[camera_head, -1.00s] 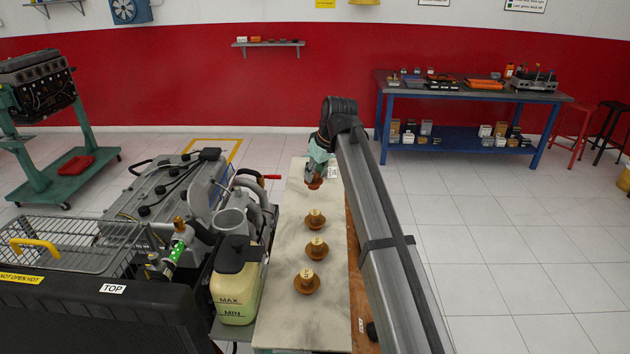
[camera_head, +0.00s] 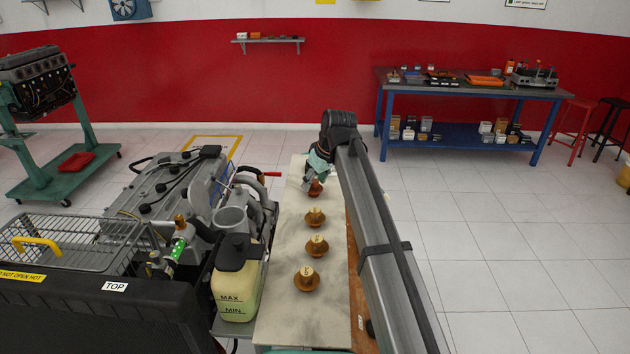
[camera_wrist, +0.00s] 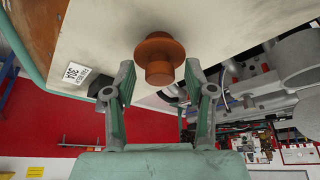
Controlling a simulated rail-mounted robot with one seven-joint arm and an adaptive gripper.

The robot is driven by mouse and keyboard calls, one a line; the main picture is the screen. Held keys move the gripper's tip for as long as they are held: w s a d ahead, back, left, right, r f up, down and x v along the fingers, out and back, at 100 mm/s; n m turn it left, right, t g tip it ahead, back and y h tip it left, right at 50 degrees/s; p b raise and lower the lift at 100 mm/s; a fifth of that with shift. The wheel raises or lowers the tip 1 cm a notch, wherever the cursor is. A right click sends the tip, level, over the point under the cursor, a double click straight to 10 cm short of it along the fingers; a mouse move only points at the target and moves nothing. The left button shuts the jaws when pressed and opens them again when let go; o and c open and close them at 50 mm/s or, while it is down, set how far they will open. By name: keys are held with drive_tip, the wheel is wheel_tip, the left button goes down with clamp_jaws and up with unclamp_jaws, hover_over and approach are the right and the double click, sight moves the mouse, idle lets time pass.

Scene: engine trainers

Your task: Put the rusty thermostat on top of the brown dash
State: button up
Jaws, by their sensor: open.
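The rusty thermostat (camera_head: 315,188) is the darkest of the small flanged parts and is farthest along the pale bench top. In the wrist view the rusty thermostat (camera_wrist: 159,52) has a wide flange and a narrower stub. The stub points towards the palm of my gripper (camera_wrist: 160,78). The two fingers are spread on either side of the stub, with gaps visible on both sides. In the head view my gripper (camera_head: 317,171) is right at this thermostat, at the far end of the bench. I cannot make out a brown dash.
Three lighter thermostats (camera_head: 316,217), (camera_head: 317,246), (camera_head: 307,278) stand in a row on the bench top (camera_head: 290,318). The engine trainer (camera_head: 170,190) and a coolant tank (camera_head: 237,285) stand close on the left. A white label (camera_wrist: 76,75) lies on the bench.

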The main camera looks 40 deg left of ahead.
drive_tip(key=shift+r, duration=0.15)
drive_tip(key=b+v, duration=0.2)
drive_tip(key=v, duration=1)
drive_tip(key=shift+a, duration=0.1)
